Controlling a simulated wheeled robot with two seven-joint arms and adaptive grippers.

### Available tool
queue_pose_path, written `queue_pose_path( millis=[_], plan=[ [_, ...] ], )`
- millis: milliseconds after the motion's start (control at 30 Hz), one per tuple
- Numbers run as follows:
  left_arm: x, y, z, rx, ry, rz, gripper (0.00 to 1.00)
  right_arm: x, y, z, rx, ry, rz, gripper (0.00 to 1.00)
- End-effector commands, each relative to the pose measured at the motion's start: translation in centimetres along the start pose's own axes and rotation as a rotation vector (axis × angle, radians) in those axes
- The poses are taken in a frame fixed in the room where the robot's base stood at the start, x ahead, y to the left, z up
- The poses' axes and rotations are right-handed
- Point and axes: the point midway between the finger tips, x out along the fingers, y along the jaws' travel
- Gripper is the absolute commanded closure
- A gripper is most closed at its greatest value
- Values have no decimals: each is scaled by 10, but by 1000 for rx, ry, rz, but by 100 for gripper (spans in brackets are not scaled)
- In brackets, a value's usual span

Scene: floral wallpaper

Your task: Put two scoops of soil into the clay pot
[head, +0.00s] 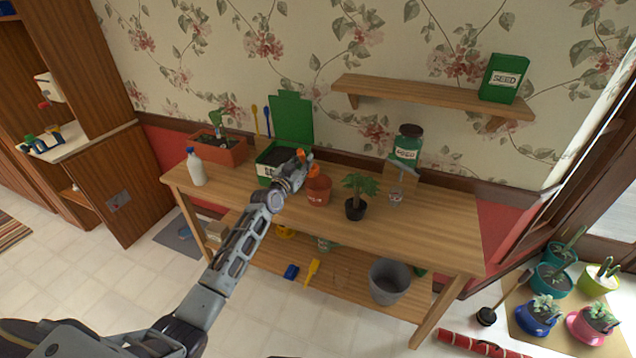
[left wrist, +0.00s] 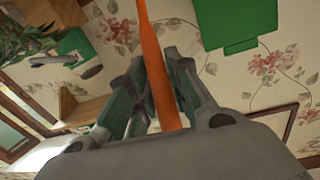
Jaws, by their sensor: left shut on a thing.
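My left gripper (head: 300,160) is shut on an orange scoop (head: 313,170), held above the table near the soil box and the clay pot. In the left wrist view the scoop's long orange shaft (left wrist: 158,70) runs up between the fingers (left wrist: 155,100). I cannot tell if it carries soil. The orange-brown clay pot (head: 318,191) stands upright just right of the gripper; its inside is mostly hidden. The green soil box (head: 264,178), with dark soil (head: 276,157) inside and its lid (head: 292,119) open, is just left. My right gripper is not in view.
A white bottle (head: 195,168) and planter (head: 226,153) are at the left. The table's right end is clear.

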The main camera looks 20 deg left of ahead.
Motion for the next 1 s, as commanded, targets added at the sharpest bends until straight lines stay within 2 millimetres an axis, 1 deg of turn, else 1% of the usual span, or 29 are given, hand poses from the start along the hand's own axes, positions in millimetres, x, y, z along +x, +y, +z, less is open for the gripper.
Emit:
queue_pose_path(
  millis=[33, 267, 600, 733, 1000],
  plan=[
    [0, -1, -8, 0, 2, 0, 100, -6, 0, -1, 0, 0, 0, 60],
    [0, -2, -22, 1, 2, 0, 100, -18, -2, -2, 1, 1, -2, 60],
    [0, -4, -41, 0, 3, 0, 100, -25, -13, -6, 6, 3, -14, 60],
    [0, -4, -44, 1, 2, 0, 100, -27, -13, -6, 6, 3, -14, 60],
    [0, -4, -44, 1, 1, 0, 100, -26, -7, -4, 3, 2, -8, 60]
  ],
)
